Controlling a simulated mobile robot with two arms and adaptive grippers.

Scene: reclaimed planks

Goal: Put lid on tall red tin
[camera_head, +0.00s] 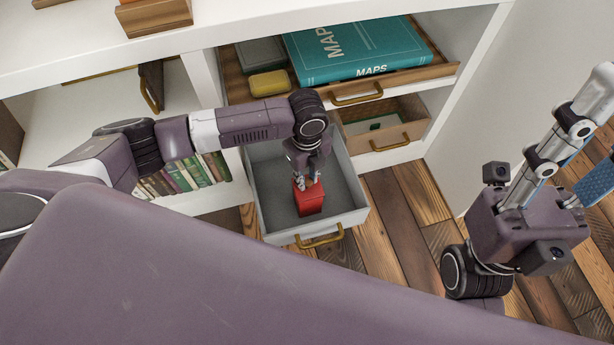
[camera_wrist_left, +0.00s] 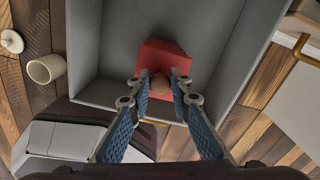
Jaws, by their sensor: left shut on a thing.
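A red square-sided tin (camera_head: 310,201) stands inside the open grey drawer (camera_head: 350,212). It also shows in the left wrist view (camera_wrist_left: 165,52). My left gripper (camera_head: 306,181) points down over its top. In the left wrist view my left gripper (camera_wrist_left: 160,88) is closed around a round brown knob (camera_wrist_left: 160,84) at the red top. The fingers hide the join, so I cannot tell whether a lid sits fully on the tin. My right gripper (camera_head: 592,135) is at the far right, away from the drawer, its fingers apart and partly cut off by the frame.
Above are an open wooden drawer with a teal MAPS book (camera_head: 360,50) and a yellow box (camera_head: 269,83), and a smaller open drawer (camera_head: 385,140). A cream cup (camera_wrist_left: 46,69) and a pale round lid (camera_wrist_left: 12,41) show left in the wrist view.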

